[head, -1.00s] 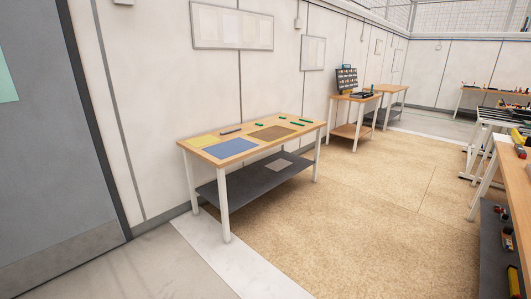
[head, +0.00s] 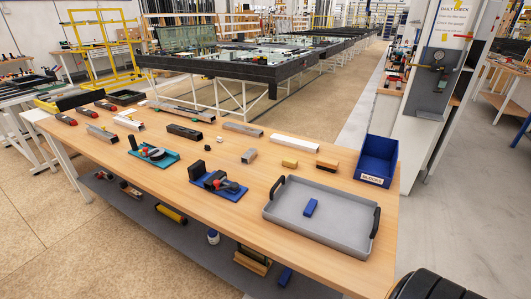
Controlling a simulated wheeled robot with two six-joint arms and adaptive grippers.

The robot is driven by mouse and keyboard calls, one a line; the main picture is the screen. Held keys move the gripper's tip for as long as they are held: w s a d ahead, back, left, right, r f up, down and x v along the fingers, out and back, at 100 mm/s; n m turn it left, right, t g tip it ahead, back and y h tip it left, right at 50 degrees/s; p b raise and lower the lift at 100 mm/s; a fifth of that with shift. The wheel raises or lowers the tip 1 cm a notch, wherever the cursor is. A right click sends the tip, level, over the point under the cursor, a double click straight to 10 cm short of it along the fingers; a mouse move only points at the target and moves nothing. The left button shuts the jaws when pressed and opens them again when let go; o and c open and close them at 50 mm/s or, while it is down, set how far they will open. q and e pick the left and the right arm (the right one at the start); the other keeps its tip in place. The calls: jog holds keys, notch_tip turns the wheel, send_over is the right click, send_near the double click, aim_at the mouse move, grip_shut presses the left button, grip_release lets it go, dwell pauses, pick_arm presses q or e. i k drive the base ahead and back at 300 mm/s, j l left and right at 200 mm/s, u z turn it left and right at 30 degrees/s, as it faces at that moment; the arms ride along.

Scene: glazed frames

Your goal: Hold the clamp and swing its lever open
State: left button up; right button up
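Two clamp-like fixtures stand on the wooden workbench (head: 270,215), and I cannot tell which one is the task's clamp. One sits on a teal base plate (head: 168,163) and has a dark body with a small light and red part (head: 152,152). The other sits on a blue base plate (head: 234,192), with a black block at its left end and a dark and red lever part (head: 222,184). Both are too small to tell whether the levers are open or shut.
A grey tray (head: 270,213) with black handles holds a blue block (head: 310,207). A blue bin (head: 377,155) stands behind it at the bench's right end. Several metal bars and red-handled tools lie towards the back. Below is a dark shelf. Open floor (head: 60,225) lies left.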

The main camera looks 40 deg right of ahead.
aim_at(234, 185)
jog(key=i+j+z, duration=0.45)
jog(key=z, duration=0.2)
jog(key=i+j+z, duration=0.45)
jog(key=j+z, duration=0.15)
jog(key=i+j+z, duration=0.1)
jog(key=j+z, duration=0.2)
jog(key=j, duration=0.15)
jog(key=i+j+z, duration=0.1)
jog(key=j+z, duration=0.55)
jog(key=j, duration=0.2)
